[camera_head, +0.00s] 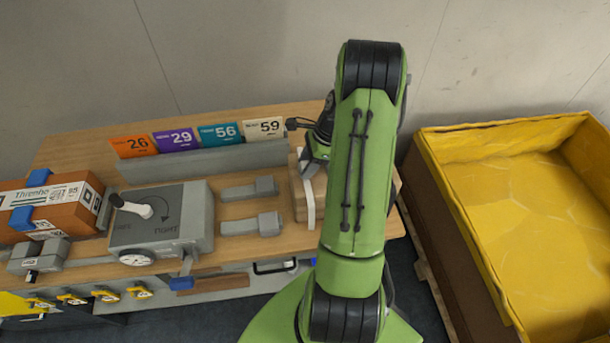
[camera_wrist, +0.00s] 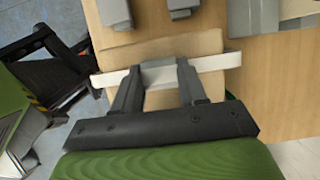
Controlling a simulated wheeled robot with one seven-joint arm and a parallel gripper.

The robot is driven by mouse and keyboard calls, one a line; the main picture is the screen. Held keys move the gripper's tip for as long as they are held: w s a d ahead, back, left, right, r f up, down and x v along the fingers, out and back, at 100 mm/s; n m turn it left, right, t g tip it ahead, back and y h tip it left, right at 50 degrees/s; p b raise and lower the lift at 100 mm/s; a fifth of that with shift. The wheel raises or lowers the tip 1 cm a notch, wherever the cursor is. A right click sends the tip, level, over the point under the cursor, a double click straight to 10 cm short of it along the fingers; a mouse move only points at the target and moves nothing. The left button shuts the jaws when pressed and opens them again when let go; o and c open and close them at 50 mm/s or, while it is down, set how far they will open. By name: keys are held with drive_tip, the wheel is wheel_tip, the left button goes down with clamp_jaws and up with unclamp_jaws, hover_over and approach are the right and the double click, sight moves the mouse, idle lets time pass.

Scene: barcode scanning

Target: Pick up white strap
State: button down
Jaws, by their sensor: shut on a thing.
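The white strap (camera_wrist: 219,62) runs across a brown wooden block in the wrist view, passing between my gripper's fingers. In the head view the strap (camera_head: 311,205) shows as a pale curved strip at the left of my arm, at the right end of the table. My gripper (camera_wrist: 158,70) is shut on the strap, which sticks out past both fingers. In the head view my gripper (camera_head: 311,165) is partly hidden by my green arm. Whether the strap touches the block beneath cannot be told.
The wooden table (camera_head: 80,150) holds a grey device with a dial (camera_head: 160,220), an orange box (camera_head: 60,205), two grey clamps (camera_head: 250,224) and a rack of numbered cards (camera_head: 205,158). A large yellow-lined bin (camera_head: 540,210) stands at the right.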

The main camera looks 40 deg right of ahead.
drive_tip(key=shift+r, duration=0.1)
wheel_tip(320, 180, up, 10)
drive_tip(key=p, duration=0.1)
drive_tip(key=shift+p, duration=0.3)
idle(0.6)
